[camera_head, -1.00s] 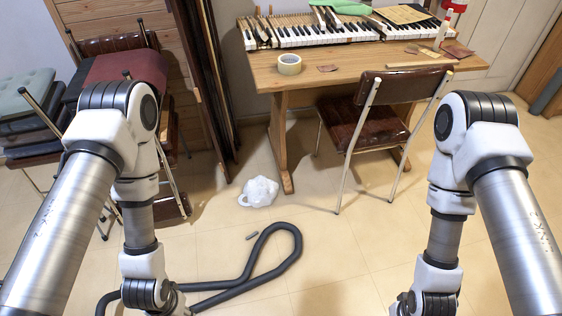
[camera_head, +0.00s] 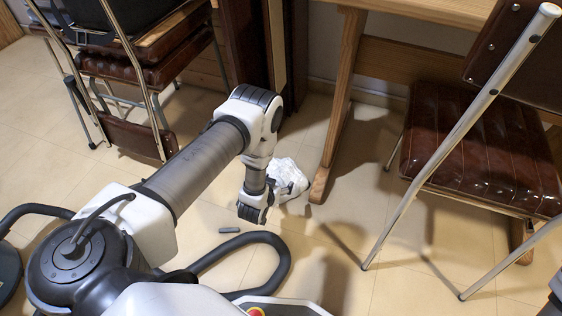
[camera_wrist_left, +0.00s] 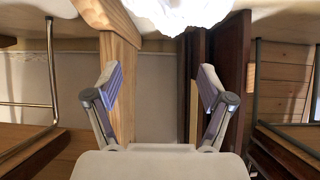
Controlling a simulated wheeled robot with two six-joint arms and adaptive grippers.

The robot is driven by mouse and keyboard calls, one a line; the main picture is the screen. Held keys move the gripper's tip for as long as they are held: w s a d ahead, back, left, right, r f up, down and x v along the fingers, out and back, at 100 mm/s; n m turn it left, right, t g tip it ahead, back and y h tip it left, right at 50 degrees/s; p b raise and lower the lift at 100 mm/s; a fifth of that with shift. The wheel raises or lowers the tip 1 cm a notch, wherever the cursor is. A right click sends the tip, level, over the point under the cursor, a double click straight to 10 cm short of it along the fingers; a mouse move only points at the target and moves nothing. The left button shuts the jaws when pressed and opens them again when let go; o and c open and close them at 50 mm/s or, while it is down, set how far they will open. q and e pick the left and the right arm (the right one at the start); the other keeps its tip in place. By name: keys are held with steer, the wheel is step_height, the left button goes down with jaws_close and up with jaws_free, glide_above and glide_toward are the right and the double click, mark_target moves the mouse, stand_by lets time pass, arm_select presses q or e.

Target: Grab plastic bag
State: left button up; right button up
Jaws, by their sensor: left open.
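The white plastic bag (camera_head: 289,178) lies crumpled on the floor beside the table leg, partly hidden behind my left wrist in the head view. In the left wrist view the bag (camera_wrist_left: 178,12) shows at the top edge, cut off by the frame and beyond the fingertips. My left gripper (camera_wrist_left: 160,78) is open, with nothing between its fingers. The fingers cannot be made out in the head view, where my left arm's end is just left of the bag. My right gripper is out of view.
A wooden table leg (camera_head: 340,105) stands right of the bag, with a brown chair (camera_head: 478,150) further right. Stacked chairs (camera_head: 135,70) stand at the left.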

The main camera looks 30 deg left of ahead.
arm_select(q)
steer(key=t+b, duration=0.1)
steer(key=b, duration=0.2)
glide_toward(282, 173)
steer(key=w+f, duration=0.2)
steer(key=shift+w+d+f+y, duration=0.2)
steer(key=shift+w+f+y, duration=0.05)
steer(key=shift+y, duration=0.05)
steer(key=shift+w+a+f+t+b, duration=0.1)
steer(key=shift+w+a+t+b, duration=0.15)
steer(key=shift+b, duration=0.2)
steer(key=b+x, duration=0.6)
steer(key=x, duration=0.1)
steer(key=shift+a, duration=0.15)
steer(key=shift+w, duration=0.3)
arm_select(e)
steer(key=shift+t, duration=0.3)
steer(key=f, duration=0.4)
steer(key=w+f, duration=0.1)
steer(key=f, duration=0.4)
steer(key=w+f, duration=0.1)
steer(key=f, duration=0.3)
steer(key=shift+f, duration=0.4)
arm_select(q)
steer(key=shift+r, duration=0.25)
steer(key=c, duration=1)
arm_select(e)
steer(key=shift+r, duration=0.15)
